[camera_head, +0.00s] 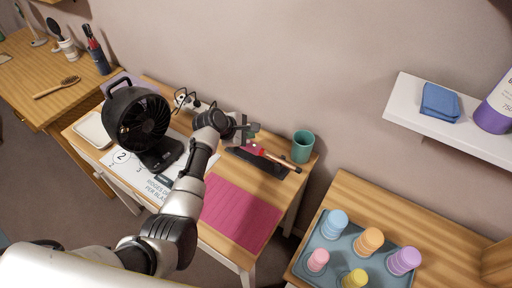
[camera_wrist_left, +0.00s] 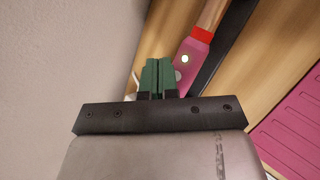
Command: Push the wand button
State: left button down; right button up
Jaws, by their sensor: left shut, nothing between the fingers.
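The wand (camera_head: 256,149) has a pink-red handle and a copper-coloured barrel, and lies on a dark rest (camera_head: 262,164) on the small table. In the left wrist view the wand handle (camera_wrist_left: 193,50) shows a red band and a bright round button (camera_wrist_left: 185,59), with a second pale spot below it. My left gripper (camera_head: 253,131) is shut and empty, its green fingertips beside the handle near the wall. In the left wrist view the fingertips (camera_wrist_left: 159,64) appear just left of the button. Whether they touch the handle I cannot tell. My right gripper is not in view.
A black fan (camera_head: 137,120) stands left of my left arm. A power strip (camera_head: 190,101) with cables lies behind, near the wall. A teal cup (camera_head: 302,146) stands right of the wand. A magenta mat (camera_head: 240,212) lies in front.

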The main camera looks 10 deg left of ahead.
aim_at(248, 143)
pick_arm(q)
jog(key=shift+f, duration=0.1)
jog(key=shift+f, duration=0.45)
jog(key=shift+f, duration=0.15)
dwell(0.6)
jog(key=shift+r+p, duration=0.65)
jog(key=shift+p, duration=0.3)
notch_tip(248, 143, up, 6)
jog(key=p, duration=0.7)
